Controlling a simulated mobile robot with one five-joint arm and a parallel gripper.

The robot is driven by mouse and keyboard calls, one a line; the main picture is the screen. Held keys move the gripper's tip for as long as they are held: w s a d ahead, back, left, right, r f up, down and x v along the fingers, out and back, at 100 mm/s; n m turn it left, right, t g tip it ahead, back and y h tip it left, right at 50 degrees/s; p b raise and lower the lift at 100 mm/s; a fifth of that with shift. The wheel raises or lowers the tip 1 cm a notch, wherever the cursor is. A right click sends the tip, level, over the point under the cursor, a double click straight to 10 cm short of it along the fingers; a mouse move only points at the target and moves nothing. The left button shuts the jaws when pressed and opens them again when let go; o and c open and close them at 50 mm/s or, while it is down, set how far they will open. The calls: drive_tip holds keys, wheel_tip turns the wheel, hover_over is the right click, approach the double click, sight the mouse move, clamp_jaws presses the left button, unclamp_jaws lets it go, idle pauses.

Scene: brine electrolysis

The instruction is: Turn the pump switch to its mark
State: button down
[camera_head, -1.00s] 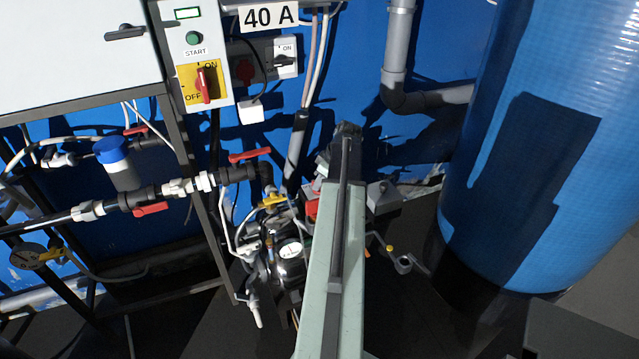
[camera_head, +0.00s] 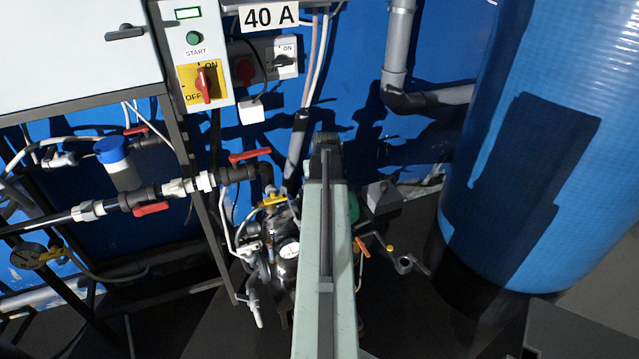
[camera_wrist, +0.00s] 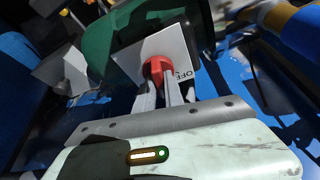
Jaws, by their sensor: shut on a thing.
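In the wrist view the pump switch is a red knob (camera_wrist: 153,69) on a white plate (camera_wrist: 182,48), fixed against a green rounded housing (camera_wrist: 100,40). The plate has an OFF label at the right of the knob, seen tilted. My gripper (camera_wrist: 158,80) is shut on the red knob, with a pale finger on each side. No other mark on the plate can be made out. In the head view my arm hides the switch and gripper; a bit of the green housing (camera_head: 353,208) shows right of the arm.
Left of my arm are a pressure gauge (camera_head: 288,250), a yellow-handled valve (camera_head: 273,200) and a red-handled valve (camera_head: 249,155). A large blue tank (camera_head: 550,140) stands at the right. A yellow panel with a red switch (camera_head: 203,85) is on the wall, upper left.

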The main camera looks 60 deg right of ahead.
drive_tip(key=m+g, duration=0.1)
drive_tip(key=m, duration=0.2)
drive_tip(key=shift+m+h, duration=0.3)
drive_tip(key=shift+h, duration=0.1)
drive_tip(key=shift+m+g, duration=0.7)
drive_tip(key=shift+m, duration=0.8)
drive_tip(key=c, duration=1.4)
unclamp_jaws()
drive_tip(key=shift+c, duration=0.2)
drive_tip(key=p+v, duration=0.7)
drive_tip(key=shift+a+r, duration=0.25)
drive_tip(key=shift+r, duration=0.05)
